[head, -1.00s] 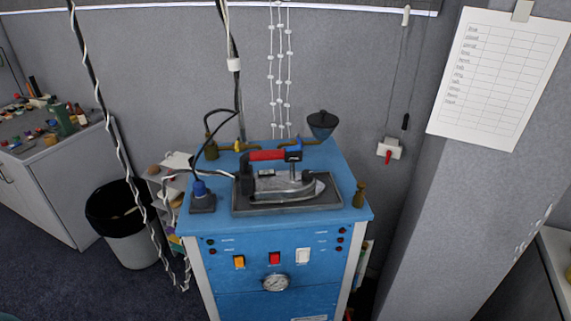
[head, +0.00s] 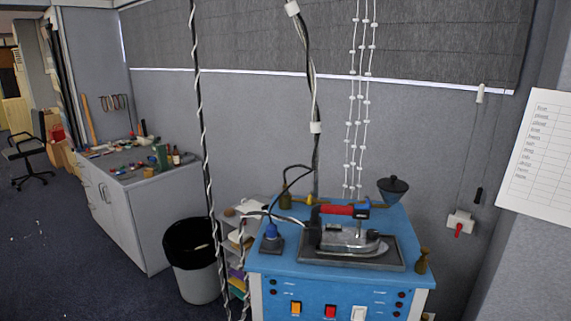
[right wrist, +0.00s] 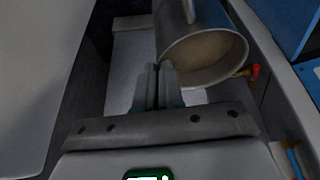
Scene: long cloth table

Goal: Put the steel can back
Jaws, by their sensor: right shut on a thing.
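The steel can (right wrist: 205,57) shows in the right wrist view, at the top just right of centre. It is a grey metal cylinder, tilted, with its round end toward the camera showing a brownish face. My right gripper (right wrist: 162,78) is shut on the can at its near left edge; the exact contact is partly hidden by the fingers. Neither gripper nor the can shows in the head view. My left gripper is in no frame.
In the head view a blue ironing unit (head: 345,288) carries an iron (head: 345,235) on a dark tray. A bin (head: 192,262) stands left of it. A grey cabinet (head: 150,215) with a cluttered top is farther left. Dark carpet (head: 75,265) lies open at left.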

